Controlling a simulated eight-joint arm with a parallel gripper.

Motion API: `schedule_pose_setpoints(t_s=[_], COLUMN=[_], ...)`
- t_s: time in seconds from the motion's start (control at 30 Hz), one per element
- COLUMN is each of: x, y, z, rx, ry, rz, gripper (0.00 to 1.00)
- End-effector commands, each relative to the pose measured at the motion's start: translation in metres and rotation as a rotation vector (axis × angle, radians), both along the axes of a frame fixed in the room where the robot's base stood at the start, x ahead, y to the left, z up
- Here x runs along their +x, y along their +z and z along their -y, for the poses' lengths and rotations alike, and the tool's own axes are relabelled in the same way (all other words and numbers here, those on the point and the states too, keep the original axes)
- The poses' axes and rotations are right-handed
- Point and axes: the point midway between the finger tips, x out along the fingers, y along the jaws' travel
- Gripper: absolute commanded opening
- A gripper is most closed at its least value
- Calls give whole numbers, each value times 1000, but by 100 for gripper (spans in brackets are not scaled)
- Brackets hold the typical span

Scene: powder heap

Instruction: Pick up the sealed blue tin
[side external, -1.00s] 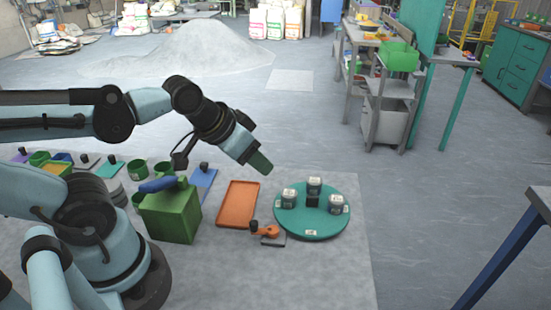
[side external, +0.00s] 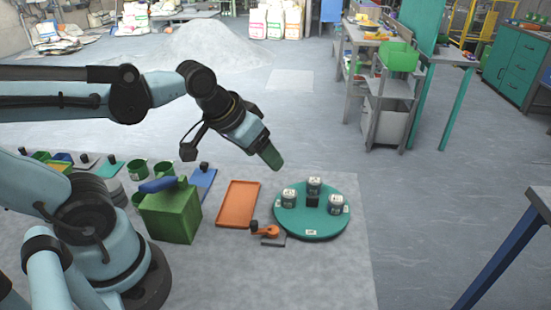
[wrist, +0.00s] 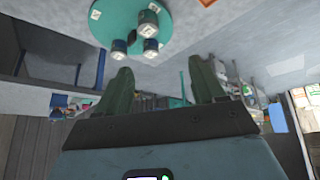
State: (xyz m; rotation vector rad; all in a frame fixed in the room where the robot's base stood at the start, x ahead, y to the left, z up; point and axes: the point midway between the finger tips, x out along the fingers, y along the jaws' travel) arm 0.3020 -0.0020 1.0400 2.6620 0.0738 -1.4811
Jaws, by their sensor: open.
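A round teal turntable (side external: 312,228) stands on the floor mat and bears three small tins with pale labels. In the side external view they are a left tin (side external: 289,198), a back tin (side external: 314,186) and a right tin (side external: 336,204). In the wrist view the same tins show as dark, bluish-grey cans (wrist: 119,49) near the top; which one is the sealed blue tin I cannot tell. My gripper (side external: 275,164) is above and behind-left of the turntable, apart from it. In the wrist view its green fingers (wrist: 160,66) are spread and empty.
An orange tray (side external: 238,204) lies left of the turntable, with an orange-handled item (side external: 268,231) in front of it. A green box (side external: 171,213) with a blue top piece stands further left. The floor right of the turntable is clear.

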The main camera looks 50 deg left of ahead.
Motion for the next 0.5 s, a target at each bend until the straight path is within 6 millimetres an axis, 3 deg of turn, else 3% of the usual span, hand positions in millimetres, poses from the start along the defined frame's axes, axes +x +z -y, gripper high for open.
schedule_pose_setpoints(t_s=[0.2,0.5], x=[35,86], y=[17,18], z=[6,16], rx=[-113,-215], ry=[204,527], rz=[-148,-351], gripper=[69,69])
